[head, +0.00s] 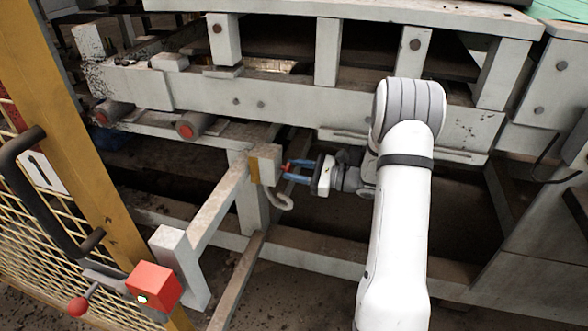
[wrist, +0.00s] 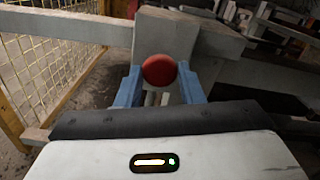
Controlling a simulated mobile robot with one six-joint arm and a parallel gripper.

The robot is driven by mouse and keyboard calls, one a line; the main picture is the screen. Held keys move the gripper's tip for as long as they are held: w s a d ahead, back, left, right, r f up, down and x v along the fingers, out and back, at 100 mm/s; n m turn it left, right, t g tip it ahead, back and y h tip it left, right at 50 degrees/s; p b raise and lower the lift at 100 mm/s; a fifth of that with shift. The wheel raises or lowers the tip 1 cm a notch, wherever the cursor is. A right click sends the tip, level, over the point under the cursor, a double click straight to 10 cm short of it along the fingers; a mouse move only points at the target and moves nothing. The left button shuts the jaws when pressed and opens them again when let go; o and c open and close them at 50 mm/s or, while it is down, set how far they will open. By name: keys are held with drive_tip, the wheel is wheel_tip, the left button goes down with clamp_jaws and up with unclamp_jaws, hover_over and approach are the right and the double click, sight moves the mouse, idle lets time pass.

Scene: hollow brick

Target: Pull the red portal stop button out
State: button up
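The red stop button (wrist: 159,70) is a round red cap facing the wrist camera. It sits on a grey box (head: 266,163) with a yellow side, at the end of a grey beam, and shows as a small red spot in the head view (head: 286,168). My gripper (head: 289,170) points left at the box, with its blue fingers apart. In the wrist view, one finger (wrist: 130,88) is left of the button and the other (wrist: 191,84) is right of it, with narrow gaps. I cannot tell how far the tips reach past the cap.
A grey hook (head: 281,201) hangs just below the button's box. A yellow mesh fence (head: 70,130) with a black handle stands at the left, near a red box (head: 153,286) on a grey post. Grey machine beams (head: 270,93) run behind and above my arm.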

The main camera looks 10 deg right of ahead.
drive_tip(key=o, duration=0.4)
drive_tip(key=shift+d, duration=0.1)
drive_tip(key=shift+o, duration=0.2)
drive_tip(key=p+v, duration=0.2)
drive_tip(key=v, duration=0.6)
drive_tip(key=s+a+r+n+g+h+p, duration=0.2)
drive_tip(key=s+a+r+n+g+p, duration=0.4)
drive_tip(key=r, duration=0.4)
drive_tip(key=s+a+r+n+g+h+p, duration=0.35)
drive_tip(key=s+a+r+p, duration=0.3)
drive_tip(key=r, duration=0.35)
drive_tip(key=s+d+r+n+t+h+p, duration=0.1)
drive_tip(key=s+r+n+h+p, duration=0.4)
drive_tip(key=r, duration=0.5)
drive_tip(key=s+d+r+n+t+h+p, duration=0.2)
drive_tip(key=s+r+n+h+p, duration=0.3)
drive_tip(key=s+r+p, duration=0.4)
drive_tip(key=shift+s+r+n+p, duration=0.25)
drive_tip(key=shift+r+n+p, duration=0.4)
drive_tip(key=shift+p, duration=0.55)
